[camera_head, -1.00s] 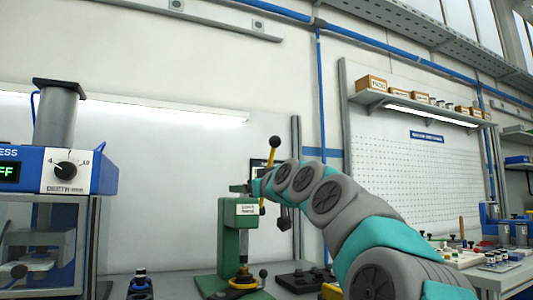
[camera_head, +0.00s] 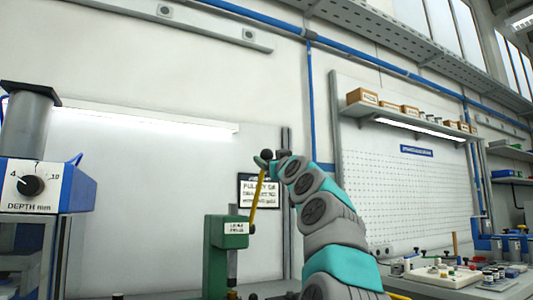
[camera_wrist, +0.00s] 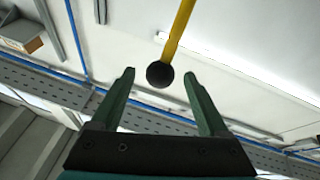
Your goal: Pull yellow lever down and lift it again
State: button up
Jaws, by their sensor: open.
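The yellow lever (camera_head: 258,190) rises from the side of a green press (camera_head: 216,260) and leans slightly right, with a black ball knob at its top. My gripper (camera_head: 264,160) is at the knob, at the upper end of the lever. In the wrist view the black knob (camera_wrist: 160,74) lies between the two green fingers of my gripper (camera_wrist: 160,85), with visible gaps on both sides. The yellow lever runs up from the knob in that view (camera_wrist: 178,35). The gripper is open. The press's lower part is out of frame.
A blue machine with a depth dial (camera_head: 30,185) stands at the left. A sign (camera_head: 262,190) hangs on the wall behind the lever. A shelf with boxes (camera_head: 420,122) and a cluttered bench (camera_head: 450,275) are at the right.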

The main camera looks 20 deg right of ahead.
jog(key=shift+p+x, duration=0.55)
jog(key=shift+x, duration=0.3)
jog(key=shift+p+x, duration=0.6)
jog(key=shift+x, duration=0.25)
grip_shut()
dwell(0.4)
